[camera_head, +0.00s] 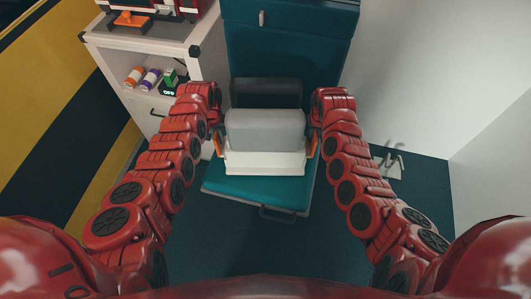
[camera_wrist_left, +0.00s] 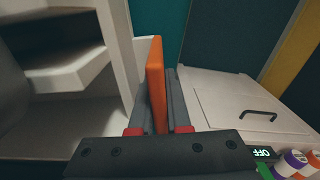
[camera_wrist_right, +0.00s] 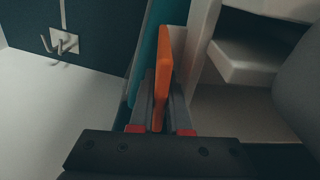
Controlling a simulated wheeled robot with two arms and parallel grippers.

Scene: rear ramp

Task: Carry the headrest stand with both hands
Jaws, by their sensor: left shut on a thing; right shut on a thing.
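The headrest stand (camera_head: 263,163) is a white open-shelved frame with orange side handles, in the middle of the head view. A light grey headrest cushion (camera_head: 265,130) lies on its top, and a dark cushion (camera_head: 266,91) shows behind it. My left gripper (camera_wrist_left: 158,105) is shut on the left orange handle (camera_wrist_left: 155,75). My right gripper (camera_wrist_right: 161,105) is shut on the right orange handle (camera_wrist_right: 164,70). Both arms reach forward, one on each side of the stand. The stand appears upright and roughly level. I cannot tell whether its underside touches the teal surface below.
A teal panel with a handle (camera_head: 255,196) lies below the stand, before a tall teal cabinet (camera_head: 285,45). A white cabinet (camera_head: 140,55) with several small bottles is close on the left. A wall hook plate (camera_wrist_right: 64,41) is on the right. Dark floor is open at front right.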

